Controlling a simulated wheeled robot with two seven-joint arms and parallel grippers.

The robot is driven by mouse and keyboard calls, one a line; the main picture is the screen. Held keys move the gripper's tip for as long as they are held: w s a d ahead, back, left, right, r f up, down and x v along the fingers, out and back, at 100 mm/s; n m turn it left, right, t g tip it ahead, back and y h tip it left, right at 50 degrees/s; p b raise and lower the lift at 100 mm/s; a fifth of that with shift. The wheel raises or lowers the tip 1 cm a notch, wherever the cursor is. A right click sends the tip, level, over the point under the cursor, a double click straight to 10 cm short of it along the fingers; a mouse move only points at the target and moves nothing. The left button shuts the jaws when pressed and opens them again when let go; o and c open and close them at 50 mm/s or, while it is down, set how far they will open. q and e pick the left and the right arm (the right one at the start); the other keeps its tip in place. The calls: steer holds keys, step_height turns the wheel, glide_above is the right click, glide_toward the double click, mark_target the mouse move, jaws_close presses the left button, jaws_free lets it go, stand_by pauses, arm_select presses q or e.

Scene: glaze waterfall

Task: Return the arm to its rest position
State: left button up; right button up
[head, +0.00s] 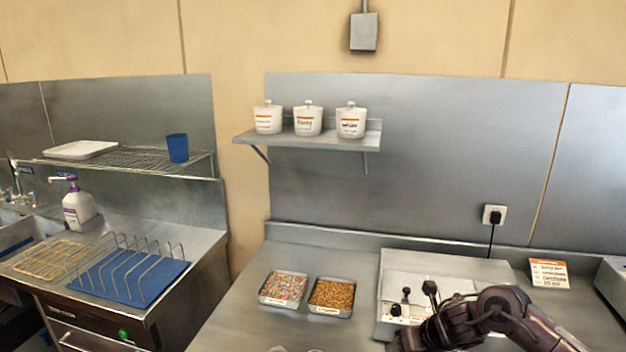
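My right arm (500,306) comes in from the lower right, dark and bent, in front of the steel machine on the counter. Its far end (425,337) reaches the bottom edge of the picture. No fingertips can be made out there, so I cannot tell whether the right gripper is open or shut, or whether it holds anything. My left arm and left gripper are not in the picture.
The steel machine (450,265) with black knobs stands near my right arm. Two trays, one of sprinkles (284,286) and one of brown bits (332,294), sit left of it. A shelf (290,140) holds three white tubs. A dish rack (130,268) stands at left. Counter left of the trays is clear.

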steer(key=s+a+f+m+t, duration=0.2)
steer(key=s+a+m, duration=0.8)
steer(key=a+m, duration=0.45)
steer(key=s+d+f+m+g+h, duration=0.1)
steer(key=s+d+m+g+h, duration=0.1)
steer(key=s+d+m, duration=0.65)
steer(key=s+d+f+m+g+h, duration=0.15)
steer(key=s+d+m, duration=0.35)
steer(key=s+m, duration=0.65)
step_height(320, 180, down, 35)
steer(key=m+g+b, duration=0.2)
steer(key=b, duration=0.4)
steer(key=s+d+f+b, duration=0.1)
steer(key=s+f+b, duration=0.1)
steer(key=s+f, duration=0.8)
steer(key=s+d+f+g+b, duration=0.1)
steer(key=s+d+f+b, duration=0.1)
steer(key=s+f, duration=0.8)
step_height(320, 180, down, 3)
steer(key=shift+s+d+r, duration=0.15)
steer(key=shift+s+d, duration=0.05)
steer(key=shift+d, duration=0.1)
steer(key=shift+n+g, duration=0.25)
